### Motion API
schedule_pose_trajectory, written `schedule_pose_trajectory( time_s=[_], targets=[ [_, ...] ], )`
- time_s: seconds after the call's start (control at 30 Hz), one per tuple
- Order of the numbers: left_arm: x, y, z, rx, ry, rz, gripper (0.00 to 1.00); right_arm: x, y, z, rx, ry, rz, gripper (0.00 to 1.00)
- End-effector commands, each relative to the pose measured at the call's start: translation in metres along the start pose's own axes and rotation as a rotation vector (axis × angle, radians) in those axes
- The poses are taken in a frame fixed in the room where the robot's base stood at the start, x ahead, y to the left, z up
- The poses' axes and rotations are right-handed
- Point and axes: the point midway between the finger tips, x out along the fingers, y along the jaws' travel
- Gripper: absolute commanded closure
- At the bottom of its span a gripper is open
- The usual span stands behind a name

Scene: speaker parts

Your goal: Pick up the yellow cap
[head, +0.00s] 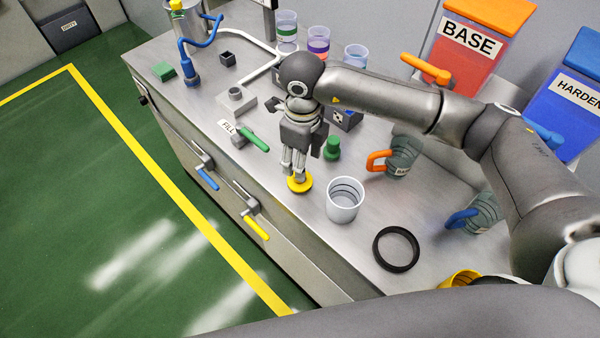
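The yellow cap (299,188) is a small round piece at the front part of the steel counter, left of a white cup. My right gripper (294,176), on the arm that comes in from the right, points straight down onto it. Its fingertips are at the top of the cap and hide part of it. The fingers look close together, but I cannot tell whether they are closed on the cap. The cap looks to be at counter height. My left gripper is not in view.
The white cup (344,200) and a green knob-like part (332,148) stand close to the gripper. A black ring (396,249) lies to the right. The counter's front edge is near.

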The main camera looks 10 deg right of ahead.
Motion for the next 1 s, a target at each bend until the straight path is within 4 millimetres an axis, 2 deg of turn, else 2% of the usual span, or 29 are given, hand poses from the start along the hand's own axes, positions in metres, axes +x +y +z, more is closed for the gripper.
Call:
schedule_pose_trajectory(
  time_s=[0.07, 0.13, 0.33, 0.47, 0.6, 0.8, 1.0],
  targets=[
    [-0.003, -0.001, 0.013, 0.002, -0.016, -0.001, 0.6, 0.007, 0.001, 0.0, -0.001, 0.001, 0.002, 0.47],
    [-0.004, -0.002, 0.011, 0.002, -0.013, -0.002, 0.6, 0.012, 0.001, 0.0, -0.001, -0.001, 0.001, 0.47],
    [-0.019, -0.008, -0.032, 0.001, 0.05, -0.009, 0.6, 0.034, 0.004, -0.001, 0.001, 0.004, 0.005, 0.47],
    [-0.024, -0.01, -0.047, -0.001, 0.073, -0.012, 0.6, 0.054, 0.005, 0.0, 0.0, 0.001, 0.004, 0.47],
    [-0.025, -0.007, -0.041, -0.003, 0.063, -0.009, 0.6, 0.064, 0.004, 0.0, 0.0, -0.001, 0.003, 0.47],
    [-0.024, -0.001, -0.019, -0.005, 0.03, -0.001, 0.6, 0.065, 0.004, 0.0, -0.001, -0.002, 0.002, 0.47],
    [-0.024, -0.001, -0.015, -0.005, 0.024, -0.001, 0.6, 0.064, 0.004, 0.0, -0.001, -0.002, 0.002, 0.72]
  ],
)
